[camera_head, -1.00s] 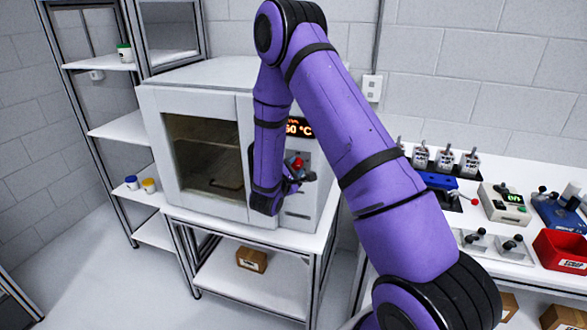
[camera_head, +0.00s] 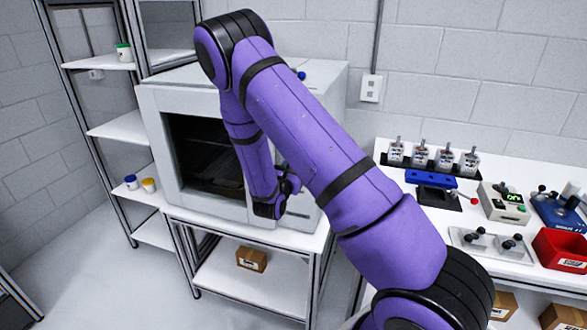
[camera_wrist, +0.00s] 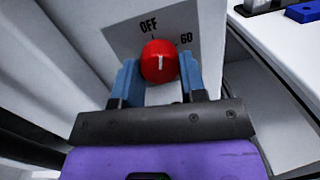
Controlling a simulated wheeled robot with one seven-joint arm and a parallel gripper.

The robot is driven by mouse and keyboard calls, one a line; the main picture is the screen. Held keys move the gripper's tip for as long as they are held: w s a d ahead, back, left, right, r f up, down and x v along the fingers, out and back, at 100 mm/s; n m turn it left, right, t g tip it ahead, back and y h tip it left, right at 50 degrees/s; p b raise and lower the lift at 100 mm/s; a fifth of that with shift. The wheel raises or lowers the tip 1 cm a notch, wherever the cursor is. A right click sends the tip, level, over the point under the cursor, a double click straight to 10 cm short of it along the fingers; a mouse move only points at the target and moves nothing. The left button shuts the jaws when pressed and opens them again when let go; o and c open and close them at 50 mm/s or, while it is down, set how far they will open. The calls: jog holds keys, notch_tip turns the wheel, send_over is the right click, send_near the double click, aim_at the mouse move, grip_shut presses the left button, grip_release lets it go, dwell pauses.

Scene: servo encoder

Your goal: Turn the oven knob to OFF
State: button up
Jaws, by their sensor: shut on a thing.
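The oven (camera_head: 268,82) is a white box on a stand, with a dark window. In the wrist view its red knob (camera_wrist: 159,62) sits on a grey dial plate (camera_wrist: 118,37) marked OFF and 60. The knob's white pointer line stands near upright, close to the OFF mark, with 60 off to its right. My gripper (camera_wrist: 159,72) has one blue finger on each side of the knob and is shut on it. In the head view my gripper (camera_head: 284,187) is at the oven's front right; my arm hides the knob and the display.
A shelf rack (camera_head: 120,130) with small jars stands left of the oven. A white bench (camera_head: 400,200) at the right holds several fixtures, a blue block and a red bin (camera_head: 560,248). A small blue-ended item (camera_head: 301,75) shows above the oven top. A cardboard box (camera_head: 251,259) lies on the lower shelf.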

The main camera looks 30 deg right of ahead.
jog(key=shift+f+n+t, duration=0.1)
jog(key=shift+n+t, duration=0.2)
jog(key=shift+n, duration=1.4)
jog(key=shift+s, duration=0.1)
jog(key=o, duration=0.9)
jog(key=v, duration=1)
jog(key=shift+s+a, duration=0.3)
